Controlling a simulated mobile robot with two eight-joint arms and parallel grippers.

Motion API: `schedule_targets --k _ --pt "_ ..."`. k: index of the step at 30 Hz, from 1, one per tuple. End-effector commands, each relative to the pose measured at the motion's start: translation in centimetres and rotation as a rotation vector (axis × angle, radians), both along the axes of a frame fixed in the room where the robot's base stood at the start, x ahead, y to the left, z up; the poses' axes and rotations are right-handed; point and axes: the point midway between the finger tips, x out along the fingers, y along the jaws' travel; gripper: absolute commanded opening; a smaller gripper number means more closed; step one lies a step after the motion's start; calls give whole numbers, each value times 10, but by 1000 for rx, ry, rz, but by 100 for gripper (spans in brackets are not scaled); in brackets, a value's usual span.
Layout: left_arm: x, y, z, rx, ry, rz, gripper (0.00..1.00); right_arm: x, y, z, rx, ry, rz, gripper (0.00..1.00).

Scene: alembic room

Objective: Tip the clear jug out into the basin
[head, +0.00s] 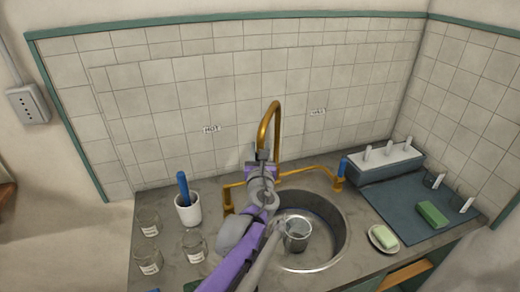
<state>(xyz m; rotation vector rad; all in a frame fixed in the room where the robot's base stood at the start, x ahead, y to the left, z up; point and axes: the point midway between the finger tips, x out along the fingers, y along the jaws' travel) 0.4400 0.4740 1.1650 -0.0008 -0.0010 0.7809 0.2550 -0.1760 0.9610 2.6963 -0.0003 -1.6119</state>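A clear jug-like vessel (297,236) is inside the round steel basin (327,262), over its left part. Its rim faces up, and I cannot tell whether it rests on the basin floor or is held. A purple and grey arm of mine rises from the bottom edge, left of centre, across the basin's left rim. I take it for my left arm. Its grey end parts overlap the faucet foot and come close to the vessel. Its fingertips cannot be made out, so grip and contact are unclear. My other gripper is not in view.
A brass faucet (276,125) arches behind the basin. Labelled glass jars (149,262) and a white cup with a blue-handled tool (188,209) stand left. A soap dish (384,239), blue mat (398,204), green block (432,214) and rack (385,164) are right.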

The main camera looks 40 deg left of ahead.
Motion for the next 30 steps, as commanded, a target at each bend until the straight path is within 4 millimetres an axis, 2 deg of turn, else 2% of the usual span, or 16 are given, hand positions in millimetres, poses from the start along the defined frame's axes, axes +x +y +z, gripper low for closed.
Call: schedule_targets --k 1,2,6,15,19,30 --pt "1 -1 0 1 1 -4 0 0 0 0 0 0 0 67" --pt "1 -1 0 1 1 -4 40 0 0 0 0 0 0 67" --pt "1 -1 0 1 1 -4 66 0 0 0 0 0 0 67" --pt "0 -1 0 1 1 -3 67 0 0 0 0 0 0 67" --pt "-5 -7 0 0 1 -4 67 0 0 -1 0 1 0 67" --pt "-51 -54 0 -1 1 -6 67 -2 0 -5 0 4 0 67"
